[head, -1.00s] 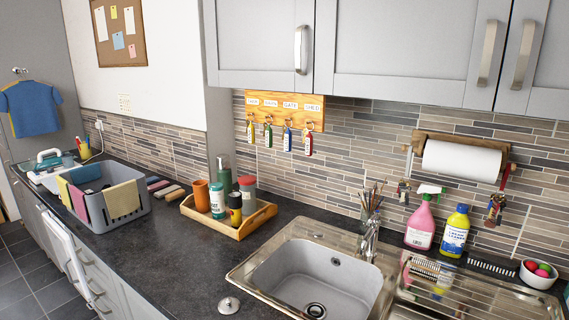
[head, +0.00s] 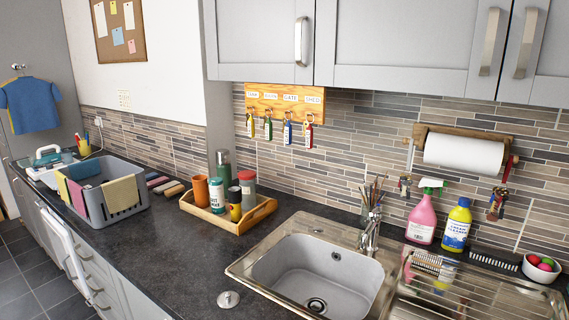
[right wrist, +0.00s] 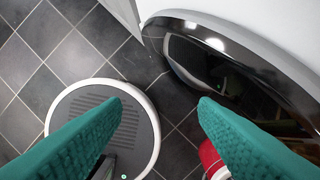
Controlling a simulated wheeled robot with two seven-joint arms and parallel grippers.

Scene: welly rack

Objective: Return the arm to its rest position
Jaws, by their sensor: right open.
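In the right wrist view my right gripper (right wrist: 160,108) shows as two green textured fingers, spread apart with nothing between them. It points down at the dark tiled floor (right wrist: 60,50). Neither arm nor gripper shows in the head view, and my left gripper is out of sight in both views.
The head view shows a dark counter (head: 150,245) with a grey basket (head: 128,208), a wooden tray (head: 262,212) of bottles and a sink (head: 325,272). Labelled key hooks (head: 285,100) hang on the wall. A glossy black door (right wrist: 225,65) stands close beside my right gripper.

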